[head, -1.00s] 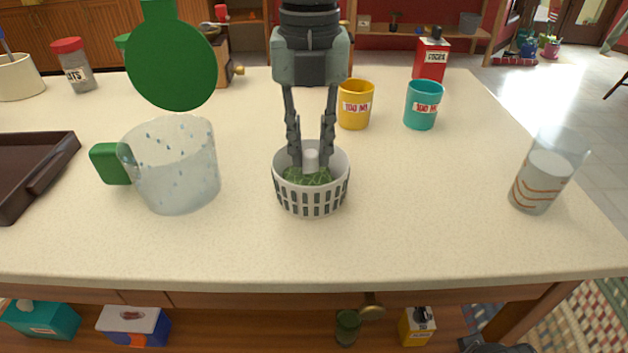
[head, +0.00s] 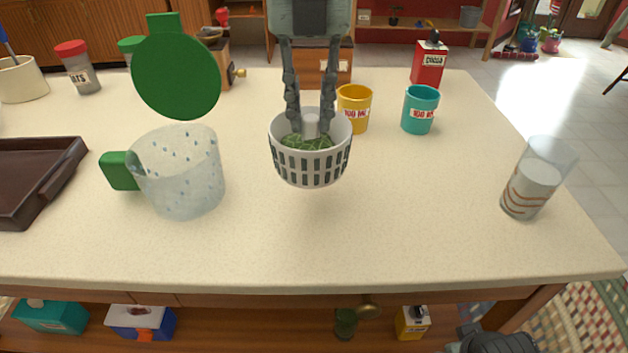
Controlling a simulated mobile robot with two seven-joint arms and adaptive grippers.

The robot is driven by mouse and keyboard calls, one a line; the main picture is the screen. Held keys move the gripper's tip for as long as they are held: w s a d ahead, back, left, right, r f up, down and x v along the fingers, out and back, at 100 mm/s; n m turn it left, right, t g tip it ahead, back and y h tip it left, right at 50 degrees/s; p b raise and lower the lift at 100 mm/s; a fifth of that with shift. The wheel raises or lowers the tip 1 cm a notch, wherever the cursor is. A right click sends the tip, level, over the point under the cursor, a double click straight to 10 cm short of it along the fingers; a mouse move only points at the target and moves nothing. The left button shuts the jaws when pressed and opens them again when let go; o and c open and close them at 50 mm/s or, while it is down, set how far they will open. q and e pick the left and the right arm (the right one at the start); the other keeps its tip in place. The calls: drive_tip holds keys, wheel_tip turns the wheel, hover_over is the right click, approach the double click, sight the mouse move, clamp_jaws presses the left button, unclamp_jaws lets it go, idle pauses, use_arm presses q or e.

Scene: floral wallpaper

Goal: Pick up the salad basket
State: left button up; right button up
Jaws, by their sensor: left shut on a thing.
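The salad basket (head: 311,166) is a white slotted round basket with green leaves inside and a white post in its centre. My left gripper (head: 310,118) comes down from above with its fingers inside the basket, shut on the central post. The basket hangs upright above the counter, with a faint shadow under it. A dark grey part of my right side (head: 497,342) shows at the bottom right edge; its fingers cannot be made out.
A clear pitcher (head: 185,175) with a raised green lid (head: 176,77) stands left of the basket. A brown tray (head: 35,180) lies far left. A yellow cup (head: 354,108) and a teal cup (head: 419,108) stand behind right. A glass (head: 535,180) stands right. The front counter (head: 330,250) is clear.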

use_arm(q)
wheel_tip(320, 180, up, 3)
drive_tip(key=shift+p, duration=0.65)
drive_tip(key=shift+r+p, duration=0.3)
drive_tip(key=shift+r, duration=0.9)
drive_tip(key=shift+f, duration=0.1)
